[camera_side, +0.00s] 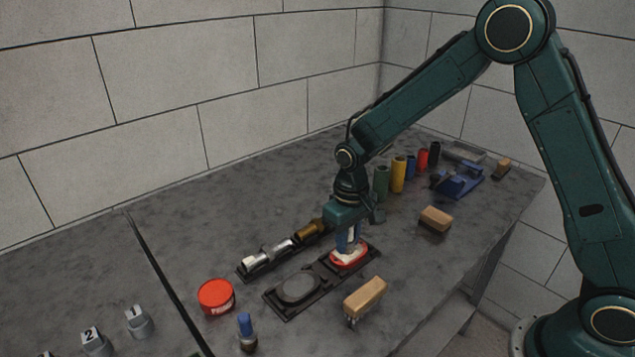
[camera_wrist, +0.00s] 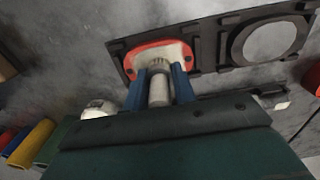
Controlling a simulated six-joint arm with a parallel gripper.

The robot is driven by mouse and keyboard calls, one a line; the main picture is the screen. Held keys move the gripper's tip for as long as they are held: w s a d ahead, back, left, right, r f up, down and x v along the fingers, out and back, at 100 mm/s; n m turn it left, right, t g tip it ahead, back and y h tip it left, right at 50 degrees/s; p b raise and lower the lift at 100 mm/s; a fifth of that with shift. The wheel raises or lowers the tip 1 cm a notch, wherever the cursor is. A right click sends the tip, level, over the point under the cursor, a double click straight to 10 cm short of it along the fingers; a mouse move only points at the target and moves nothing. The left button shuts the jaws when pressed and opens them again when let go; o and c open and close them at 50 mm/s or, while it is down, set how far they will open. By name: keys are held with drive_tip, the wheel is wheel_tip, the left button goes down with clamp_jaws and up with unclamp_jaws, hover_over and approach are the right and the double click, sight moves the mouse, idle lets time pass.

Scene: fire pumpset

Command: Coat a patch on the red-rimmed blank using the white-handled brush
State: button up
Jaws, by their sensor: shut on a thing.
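The red-rimmed blank (camera_side: 346,262) sits at the right end of a black fixture plate (camera_side: 284,310) in the side view. In the wrist view the blank (camera_wrist: 133,64) has a pale face inside its red rim. My gripper (camera_side: 348,240) is directly above it, pointing down. Its blue fingers (camera_wrist: 159,84) are shut on the pale handle of the white-handled brush (camera_wrist: 158,90). The brush's lower end is over the blank's face and looks close to it or touching; I cannot tell which. The bristles and any coating are not clear.
A round grey disc (camera_side: 298,289) fills the plate's other seat. A rack of metal cylinders (camera_side: 275,251) lies behind. A red tin (camera_side: 216,296), blue-topped item (camera_side: 246,328) and wooden-backed brush (camera_side: 365,297) stand in front. Coloured cylinders (camera_side: 398,174) and a blue vise (camera_side: 458,182) are farther right.

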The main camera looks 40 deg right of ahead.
sight(363, 242)
drive_tip(key=shift+d, duration=2)
drive_tip(key=shift+s+d, duration=0.15)
drive_tip(key=shift+d, duration=0.1)
drive_tip(key=shift+s+a, duration=0.15)
drive_tip(key=shift+a, duration=3.95)
drive_tip(key=shift+d, duration=4.15)
wheel_tip(363, 242, up, 8)
drive_tip(key=shift+r, duration=0.15)
